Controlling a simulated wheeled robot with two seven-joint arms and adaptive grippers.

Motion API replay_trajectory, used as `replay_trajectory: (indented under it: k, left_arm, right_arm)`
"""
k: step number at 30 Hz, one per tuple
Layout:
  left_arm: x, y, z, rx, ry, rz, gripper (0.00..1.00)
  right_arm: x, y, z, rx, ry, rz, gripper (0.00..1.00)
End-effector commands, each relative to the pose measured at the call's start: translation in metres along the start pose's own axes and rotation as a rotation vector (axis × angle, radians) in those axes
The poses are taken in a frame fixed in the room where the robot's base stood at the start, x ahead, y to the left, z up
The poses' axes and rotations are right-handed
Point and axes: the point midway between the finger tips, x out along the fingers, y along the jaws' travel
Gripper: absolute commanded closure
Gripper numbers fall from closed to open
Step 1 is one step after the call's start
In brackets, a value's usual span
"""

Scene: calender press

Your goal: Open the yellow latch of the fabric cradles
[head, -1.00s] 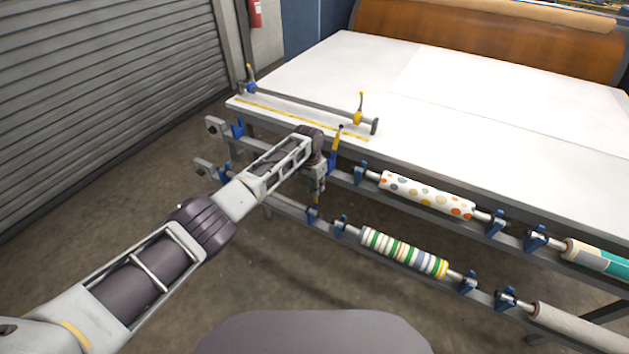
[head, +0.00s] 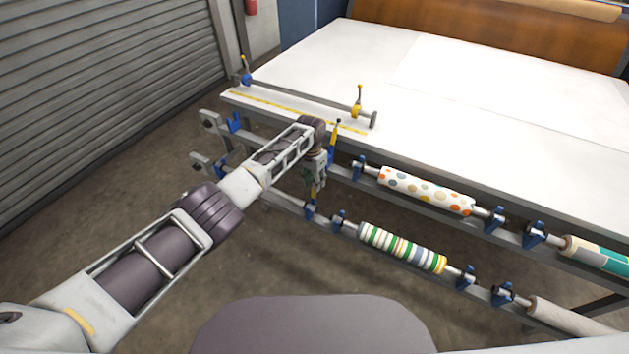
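The upper fabric cradle (head: 331,157) is blue and sits on the front rail below the table edge. Its yellow latch (head: 335,136) stands upright with a dark tip. A lower blue cradle (head: 310,208) sits on the lower rail, with a bit of yellow showing just above it, partly hidden by my gripper. My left gripper (head: 316,188) points down between the upper and lower cradles, its tips close to the lower one. Its fingers are too small and dark to tell open from shut. I cannot tell whether it touches the latch. My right gripper is out of view.
A dotted fabric roll (head: 425,190) and a striped roll (head: 402,247) hang on the rails to the right. The floor at left is clear up to the shutter.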

Motion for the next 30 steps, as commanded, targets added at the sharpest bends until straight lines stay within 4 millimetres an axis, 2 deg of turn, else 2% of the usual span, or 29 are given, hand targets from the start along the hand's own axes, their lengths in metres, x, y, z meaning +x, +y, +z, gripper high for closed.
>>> replay_trajectory:
  k: [11, 17, 23, 30]
  left_arm:
    - [-0.002, 0.001, 0.0, 0.0, 0.0, 0.001, 0.66]
    - [-0.01, 0.001, -0.001, 0.001, 0.002, 0.001, 0.66]
    - [-0.026, 0.0, -0.001, 0.001, 0.002, 0.001, 0.66]
    - [-0.058, 0.0, -0.001, 0.0, 0.002, 0.0, 0.66]
  right_arm:
    - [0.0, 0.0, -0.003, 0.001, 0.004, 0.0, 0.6]
    - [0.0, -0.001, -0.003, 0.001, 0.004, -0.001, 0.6]
    - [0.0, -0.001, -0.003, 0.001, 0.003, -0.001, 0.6]
    - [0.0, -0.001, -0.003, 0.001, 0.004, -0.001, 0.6]
